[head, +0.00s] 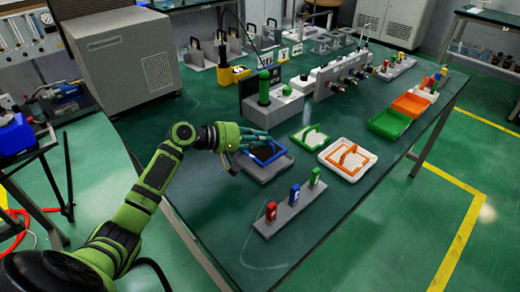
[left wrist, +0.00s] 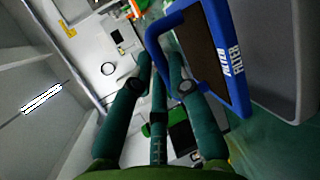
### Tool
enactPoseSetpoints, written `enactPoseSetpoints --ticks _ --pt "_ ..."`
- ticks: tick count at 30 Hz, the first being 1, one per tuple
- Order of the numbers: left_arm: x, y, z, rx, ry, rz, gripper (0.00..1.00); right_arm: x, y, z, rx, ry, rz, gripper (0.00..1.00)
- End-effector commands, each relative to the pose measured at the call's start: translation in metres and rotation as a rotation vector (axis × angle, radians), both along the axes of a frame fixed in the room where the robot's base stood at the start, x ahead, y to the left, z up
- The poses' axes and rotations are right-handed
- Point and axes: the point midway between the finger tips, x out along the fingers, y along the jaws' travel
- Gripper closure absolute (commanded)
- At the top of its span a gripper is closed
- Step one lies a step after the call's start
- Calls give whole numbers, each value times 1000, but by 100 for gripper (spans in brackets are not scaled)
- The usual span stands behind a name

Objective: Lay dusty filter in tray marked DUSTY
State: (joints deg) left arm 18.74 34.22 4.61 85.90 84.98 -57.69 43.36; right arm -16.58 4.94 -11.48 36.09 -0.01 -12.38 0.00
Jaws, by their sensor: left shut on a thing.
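A blue-framed filter (head: 282,160) with a dark brown panel is at a grey tray (head: 262,174) near the table's left side. Its blue handle (left wrist: 157,47) and lettered frame (left wrist: 228,60) show in the left wrist view. My left gripper (head: 262,141) is shut on this handle; its fingers (left wrist: 160,85) also show in the left wrist view. I cannot tell whether the filter touches the tray. A green-framed filter (head: 313,136) and an orange-handled filter in a white tray (head: 336,169) lie to the right. No DUSTY marking is readable. My right gripper is not in view.
A grey rack with red, blue and green blocks (head: 290,209) stands in front. A green cylinder device (head: 264,90) stands behind. Green (head: 389,123) and orange (head: 410,104) bins line the right edge.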

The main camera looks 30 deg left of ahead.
Motion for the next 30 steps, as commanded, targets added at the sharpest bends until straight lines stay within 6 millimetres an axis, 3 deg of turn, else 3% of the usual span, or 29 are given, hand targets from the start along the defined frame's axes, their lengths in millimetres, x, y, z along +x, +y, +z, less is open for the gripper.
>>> enactPoseSetpoints --ticks 6,19,20,21,30 --pt "0 -1 -32 -4 3 2 100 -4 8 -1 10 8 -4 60" --pt "0 -1 -40 -1 2 1 100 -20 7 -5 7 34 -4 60" --pt "-1 -1 -40 -1 2 1 74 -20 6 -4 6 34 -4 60" --pt "-1 -1 -39 -1 2 1 58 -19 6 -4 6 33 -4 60" --pt "-1 -1 -39 0 3 0 58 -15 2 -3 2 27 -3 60"
